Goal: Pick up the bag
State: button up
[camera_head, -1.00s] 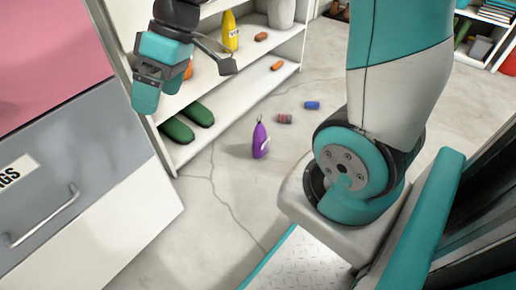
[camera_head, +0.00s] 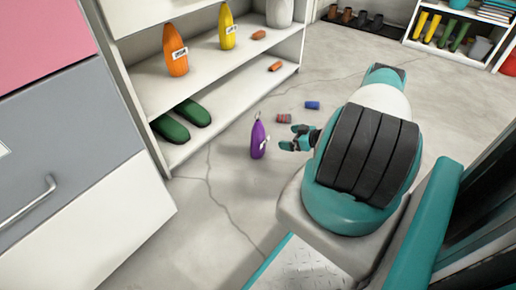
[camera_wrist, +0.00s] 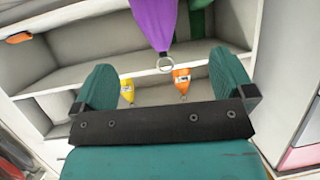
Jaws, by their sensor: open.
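The purple bag (camera_head: 258,141) stands upright on the floor in front of the shelf, with a metal ring on top and a white tag. My gripper (camera_head: 290,137) is just to its right in the head view, apart from it. In the wrist view the purple bag (camera_wrist: 155,20) hangs in from the top edge, ring down, roughly midway between the two teal fingers of my gripper (camera_wrist: 162,62). The fingers are spread and hold nothing. An orange bag (camera_head: 176,52) and a yellow bag (camera_head: 227,28) of like shape stand on the shelf.
The white shelf unit (camera_head: 150,97) is behind the purple bag, with green shoes (camera_head: 186,120) on its bottom board. A red-grey cylinder (camera_head: 284,118) and a blue one (camera_head: 312,105) lie on the floor nearby. Drawers (camera_head: 75,170) stand at left.

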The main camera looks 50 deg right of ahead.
aim_at(265, 138)
jog(key=shift+h, duration=0.3)
jog(key=b+x, duration=0.2)
jog(key=x, duration=0.1)
jog(key=f+b+x, duration=0.1)
jog(key=b+x, duration=0.1)
jog(key=x, duration=0.2)
jog(key=b+x, duration=0.2)
jog(key=x, duration=0.2)
jog(key=shift+s+d+f+b, duration=0.1)
jog(key=shift+s+f+b, duration=0.2)
jog(key=shift+b, duration=0.1)
jog(key=shift+w, duration=0.45)
jog(key=b+x, duration=0.2)
jog(key=b, duration=0.1)
jog(key=b+x, duration=0.1)
jog(key=x, duration=0.1)
jog(key=shift+d+f, duration=0.1)
jog(key=shift+f, duration=0.2)
jog(key=shift+w+b, duration=0.35)
jog(key=shift+w, duration=0.1)
jog(key=c, duration=1.3)
jog(key=shift+r, duration=0.1)
notch_tip(265, 138, up, 20)
jog(key=p, duration=1.1)
jog(key=shift+p, duration=0.35)
